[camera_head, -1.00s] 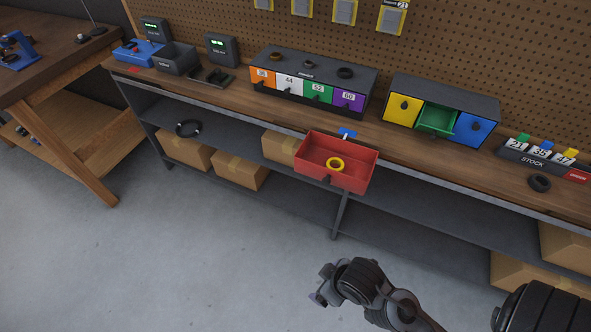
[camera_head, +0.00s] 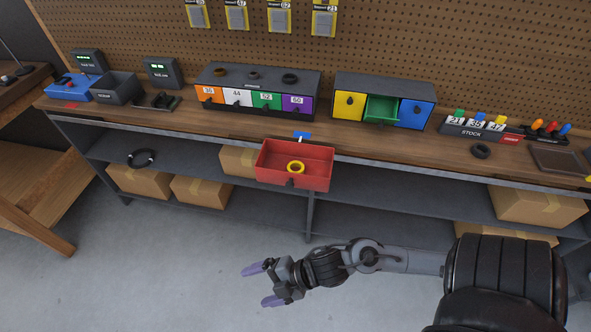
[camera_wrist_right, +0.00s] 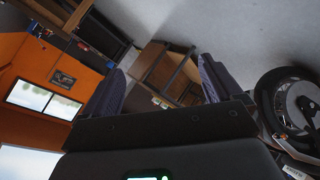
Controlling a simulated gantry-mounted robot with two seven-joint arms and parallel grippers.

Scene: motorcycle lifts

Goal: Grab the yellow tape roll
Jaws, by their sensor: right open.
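The yellow tape roll (camera_head: 296,168) lies inside a red open-topped bin (camera_head: 316,180) that sticks out at the front edge of the workbench. My right gripper (camera_head: 258,286) is in front of and below the bin, over the grey floor, its purple fingertips spread apart with nothing between them. It points left, well apart from the tape roll. In the right wrist view its two fingers (camera_wrist_right: 163,88) show apart, with no tape roll in sight. My left gripper is in neither view.
The workbench (camera_head: 330,140) holds a drawer unit with orange, white, green and purple fronts (camera_head: 255,98) and another with an open green drawer (camera_head: 383,108). A black roll (camera_head: 481,151) lies at right. The floor in front is clear.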

